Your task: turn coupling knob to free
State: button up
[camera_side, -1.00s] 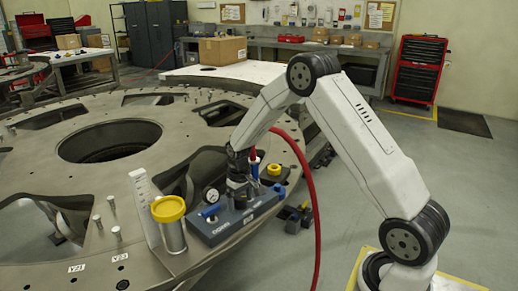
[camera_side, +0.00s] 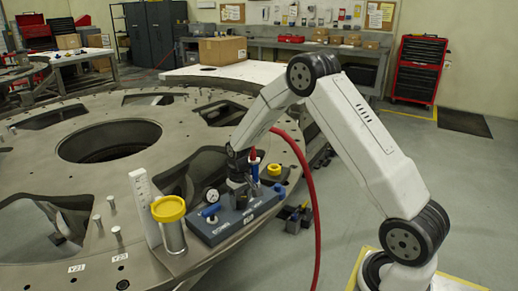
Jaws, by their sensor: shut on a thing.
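A grey-blue block (camera_side: 238,218) sits at the near right edge of the large metal plate. It carries a round dial gauge (camera_side: 212,195), a small blue lever (camera_side: 211,211) and dark fittings. My gripper (camera_side: 240,187) points down over the middle of the block, just right of the gauge. Its jaws are shut on a dark part on top of the block, which I take to be the coupling knob. The jaws and wrist hide most of the knob, so its angle cannot be read. A red hose end (camera_side: 253,155) stands right behind the gripper.
A yellow-lidded clear jar (camera_side: 172,236) and a white upright strip (camera_side: 144,208) stand left of the block. A yellow ring (camera_side: 274,170) lies behind it. A red hose (camera_side: 311,205) hangs to the right. Several metal pins stand on the plate (camera_side: 50,130) at left.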

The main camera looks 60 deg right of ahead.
aim_at(240, 197)
jog(key=m, duration=0.4)
jog(key=shift+m, duration=2.1)
jog(key=o, duration=1.3)
jog(key=shift+r, duration=0.2)
jog(key=shift+r, duration=3.75)
